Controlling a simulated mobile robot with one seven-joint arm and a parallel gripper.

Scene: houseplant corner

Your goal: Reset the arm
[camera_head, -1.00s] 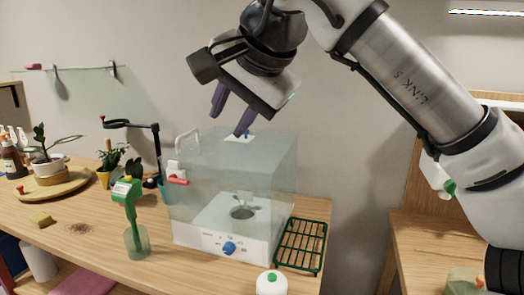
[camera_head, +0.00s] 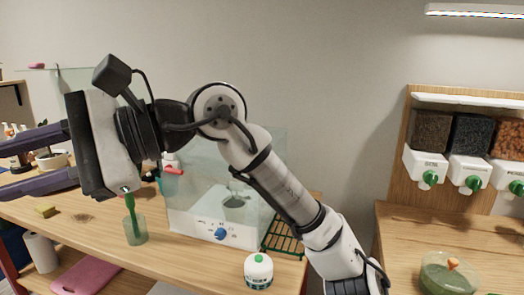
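My gripper (camera_head: 38,160) is at the left of the head view, its two dark purple fingers pointing left and standing apart. Nothing shows between them. My arm bends from the lower middle up and over to the left, in front of the bench. The gripper body hides the upper part of a green-handled tool standing in a clear cup (camera_head: 135,232).
A clear box with a white base and blue knob (camera_head: 221,234) stands behind my arm. A green rack (camera_head: 285,238) is beside it. A white bottle (camera_head: 258,271) stands in front. Dispensers (camera_head: 470,160) and a green bowl (camera_head: 448,274) are at the right.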

